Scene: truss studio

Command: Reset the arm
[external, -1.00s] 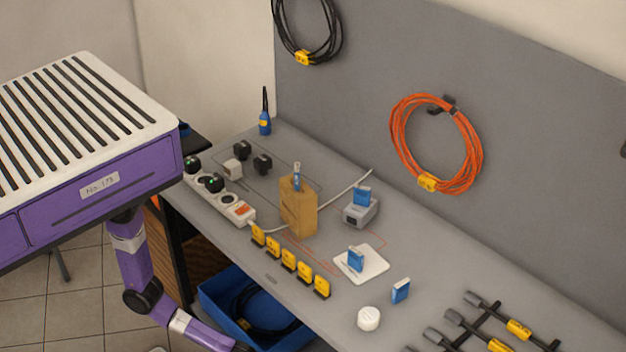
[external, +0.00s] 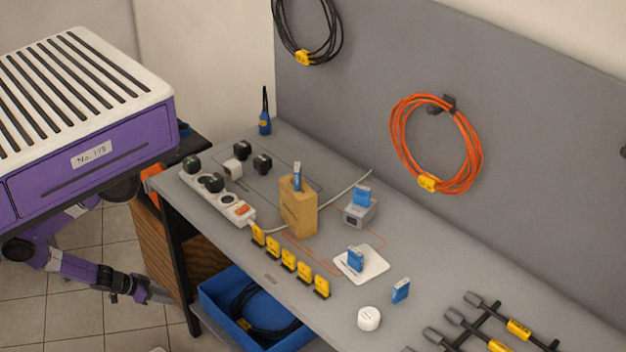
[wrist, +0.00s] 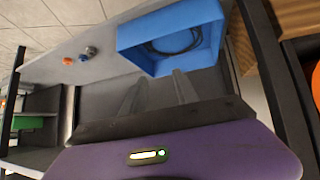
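My purple arm is folded low under my purple body at the left of the external view. My gripper (external: 160,293) is at the end of the arm, below the workbench top and left of the blue bin. In the wrist view my gripper (wrist: 159,76) shows two grey fingers, apart, with nothing between them. The blue bin (wrist: 205,14) with dark cable coiled in it lies beyond the fingertips in that view. The gripper appears apart from the bin and bench.
The workbench (external: 245,280) carries a power strip (external: 215,196), a wooden block (external: 298,212), a white pad (external: 375,272) and several yellow tags. An orange cable coil (external: 468,165) hangs on the grey panel. A wooden side panel (external: 150,250) stands near my gripper. Tiled floor is open at lower left.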

